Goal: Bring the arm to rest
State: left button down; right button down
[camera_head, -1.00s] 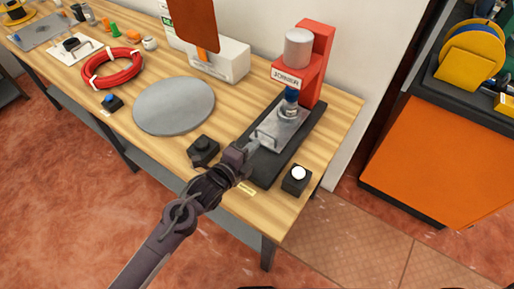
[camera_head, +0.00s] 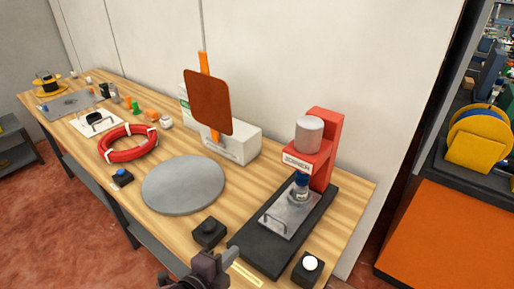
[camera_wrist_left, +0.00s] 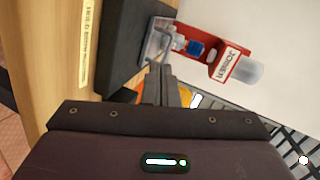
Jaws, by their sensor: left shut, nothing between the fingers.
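My left gripper (camera_head: 226,256) shows at the bottom edge of the head view, in front of the bench's front edge. Most of its arm is out of the picture. In the left wrist view its fingers (camera_wrist_left: 158,70) are shut together with nothing between them. In that view they overlap the clear plate's handle, but the head view shows the gripper apart from the plate. The red press (camera_head: 326,160) stands on a black base (camera_head: 252,240). A plate with a handle (camera_head: 280,217) lies on that base and bears a blue-capped bottle (camera_head: 300,188). My right gripper is not in view.
A black block (camera_head: 209,232) and a white-button box (camera_head: 308,268) sit near the bench's front edge. A grey disc (camera_head: 184,184), a red hose ring (camera_head: 128,143) and a white box with an orange paddle (camera_head: 208,102) stand farther left. An orange cabinet (camera_head: 450,240) is at right.

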pick_arm(q)
jog(key=s+a+f+n+g+y, duration=0.2)
jog(key=s+a+n+g+y, duration=0.8)
jog(key=n, duration=1)
jog(key=s+a+f+h, duration=0.1)
jog(key=s+f, duration=0.1)
jog(key=f, duration=1.3)
jog(key=s+a+f+h, duration=0.1)
jog(key=s+f+h, duration=0.15)
jog(key=f, duration=1.35)
jog(key=s+a+f, duration=0.2)
jog(key=s+f, duration=0.6)
jog(key=s, duration=0.1)
jog(key=s+a+f+g, duration=0.1)
jog(key=s+a+f, duration=0.1)
jog(key=s+f, duration=0.7)
jog(key=shift+s+f+y, duration=0.3)
jog(key=shift+s+y, duration=0.15)
jog(key=shift+s, duration=0.35)
